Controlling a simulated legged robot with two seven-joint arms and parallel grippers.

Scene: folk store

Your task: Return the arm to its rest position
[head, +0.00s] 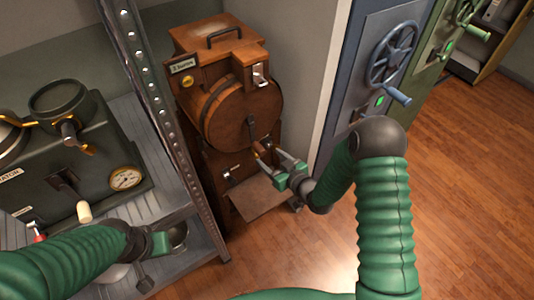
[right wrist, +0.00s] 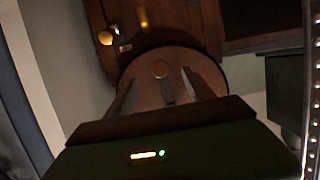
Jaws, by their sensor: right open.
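My right arm reaches in from the lower right, and its gripper (head: 266,157) is open in front of a brown wooden machine (head: 212,45) with a round drum (head: 222,115). A small wooden handle (head: 259,149) on the machine shows close to the fingertips; I cannot tell if they touch. In the right wrist view the two fingers of the right gripper (right wrist: 168,85) are spread, with the drum (right wrist: 160,68) beyond them. My left arm comes in from the left, its gripper (head: 168,241) near the metal shelf's front edge; its fingers are not clear.
A dark green machine with a gauge (head: 125,178) stands on the metal shelf (head: 180,190) at left. The perforated shelf post (head: 155,100) rises beside the wooden machine. A blue-grey cabinet with a handwheel (head: 392,52) stands right of it. The wooden floor (head: 465,190) at right is clear.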

